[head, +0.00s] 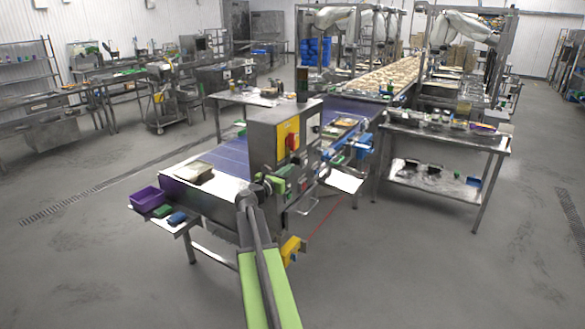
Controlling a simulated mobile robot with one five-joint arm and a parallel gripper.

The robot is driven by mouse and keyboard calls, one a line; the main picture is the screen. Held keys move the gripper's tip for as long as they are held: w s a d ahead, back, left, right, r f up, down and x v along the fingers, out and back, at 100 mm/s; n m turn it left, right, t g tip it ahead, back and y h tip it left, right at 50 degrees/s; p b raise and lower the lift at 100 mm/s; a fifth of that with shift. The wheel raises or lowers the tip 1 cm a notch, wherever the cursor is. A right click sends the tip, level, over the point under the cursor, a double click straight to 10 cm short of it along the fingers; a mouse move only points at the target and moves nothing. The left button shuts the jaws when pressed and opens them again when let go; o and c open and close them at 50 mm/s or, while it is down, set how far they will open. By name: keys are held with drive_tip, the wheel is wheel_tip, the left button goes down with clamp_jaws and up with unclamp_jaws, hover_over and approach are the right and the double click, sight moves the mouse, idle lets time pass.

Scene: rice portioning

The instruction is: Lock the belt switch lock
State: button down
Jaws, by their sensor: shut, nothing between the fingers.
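My arm reaches up from the bottom of the view to the box's lower front.
The blue conveyor belt (222,160) runs behind the box. A purple tray (147,199) sits on a side shelf at left, with green and blue items. A yellow part (291,249) is low beside my arm. A steel table (440,135) stands at right; the floor at right is clear.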

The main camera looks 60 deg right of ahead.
drive_tip(key=a, duration=1)
drive_tip(key=shift+s, duration=0.2)
drive_tip(key=shift+w, duration=0.1)
